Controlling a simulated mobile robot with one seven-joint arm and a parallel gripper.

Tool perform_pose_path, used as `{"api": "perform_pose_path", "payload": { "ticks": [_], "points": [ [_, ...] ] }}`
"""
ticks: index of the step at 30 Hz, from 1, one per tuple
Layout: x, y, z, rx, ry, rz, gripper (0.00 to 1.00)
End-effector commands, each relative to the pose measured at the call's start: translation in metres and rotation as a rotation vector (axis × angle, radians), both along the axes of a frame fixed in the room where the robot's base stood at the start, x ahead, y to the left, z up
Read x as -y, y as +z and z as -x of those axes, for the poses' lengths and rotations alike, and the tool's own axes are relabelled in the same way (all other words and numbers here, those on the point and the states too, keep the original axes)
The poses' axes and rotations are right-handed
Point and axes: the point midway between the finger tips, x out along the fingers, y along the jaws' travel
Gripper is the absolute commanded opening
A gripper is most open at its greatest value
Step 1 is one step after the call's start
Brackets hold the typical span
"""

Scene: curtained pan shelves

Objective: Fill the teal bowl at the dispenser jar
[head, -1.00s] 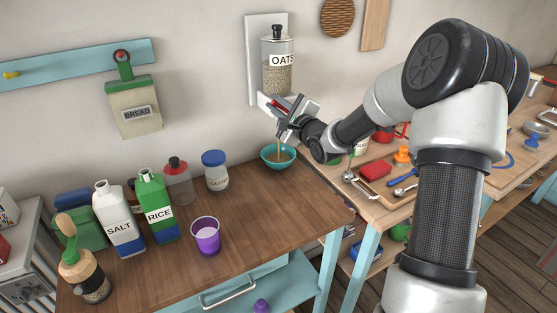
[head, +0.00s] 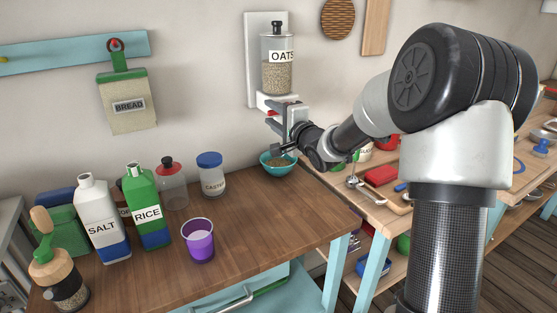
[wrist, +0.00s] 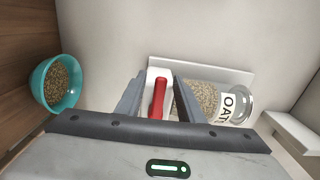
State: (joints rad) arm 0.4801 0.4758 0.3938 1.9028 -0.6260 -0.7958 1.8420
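The dispenser jar (head: 277,75), labelled OATS, hangs on a white wall plate with pale flakes inside; in the wrist view it lies to the right (wrist: 205,103). Its red lever (wrist: 157,100) lies between my gripper's fingers (wrist: 158,92), with gaps on both sides. My gripper (head: 281,129) is open just below the jar in the head view. The teal bowl (head: 275,171) stands on the wooden counter below the gripper, upright. It holds flakes, clearly heaped in the wrist view (wrist: 38,84). A finger hides part of its far rim in the head view.
Salt (head: 101,215) and rice (head: 145,205) bottles, a blue-lidded jar (head: 211,182) and a purple cup (head: 199,246) stand on the counter to the left. The counter between cup and bowl is clear. A cluttered wooden table lies to the right.

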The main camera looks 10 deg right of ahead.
Motion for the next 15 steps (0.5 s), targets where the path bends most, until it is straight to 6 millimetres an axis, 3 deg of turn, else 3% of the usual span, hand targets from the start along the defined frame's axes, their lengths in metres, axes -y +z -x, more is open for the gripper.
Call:
{"api": "perform_pose_path", "payload": {
  "ticks": [15],
  "points": [
    [0.004, 0.002, 0.013, 0.002, 0.001, -0.002, 0.34]
  ]
}}
